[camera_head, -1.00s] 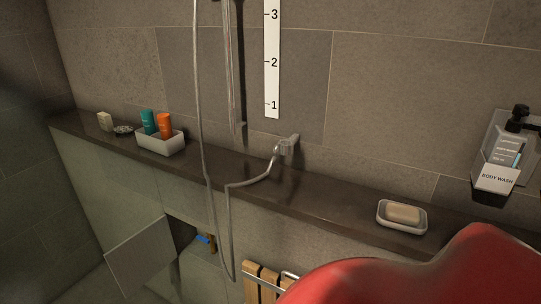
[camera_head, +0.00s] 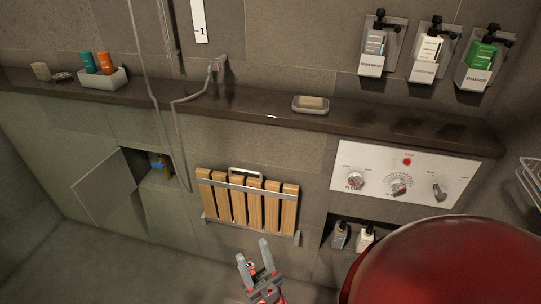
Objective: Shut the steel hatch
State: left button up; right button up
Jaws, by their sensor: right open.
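The steel hatch (camera_head: 105,189) is a flat grey square panel in the low wall at the left. It stands swung open to the left of a dark recess (camera_head: 144,161). A blue-handled brass valve (camera_head: 159,163) shows inside the recess. My right gripper (camera_head: 256,255) is at the bottom middle, jaws apart and empty. It is well to the right of the hatch and below the folded wooden seat, apart from both. My left gripper is not in view.
A hose (camera_head: 163,125) hangs beside the recess. Bottles (camera_head: 365,237) stand in a niche. A control panel (camera_head: 402,174) is at the right. The floor at lower left is clear.

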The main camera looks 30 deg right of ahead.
aim_at(106, 187)
jog(key=k+l+z, duration=0.1)
jog(key=z, duration=0.5)
jog(key=i+l+u, duration=0.15)
jog(key=i, duration=0.25)
jog(key=i+j+u, duration=0.1)
jog(key=i, duration=0.3)
jog(key=i+j+u, duration=0.1)
jog(key=i, duration=0.3)
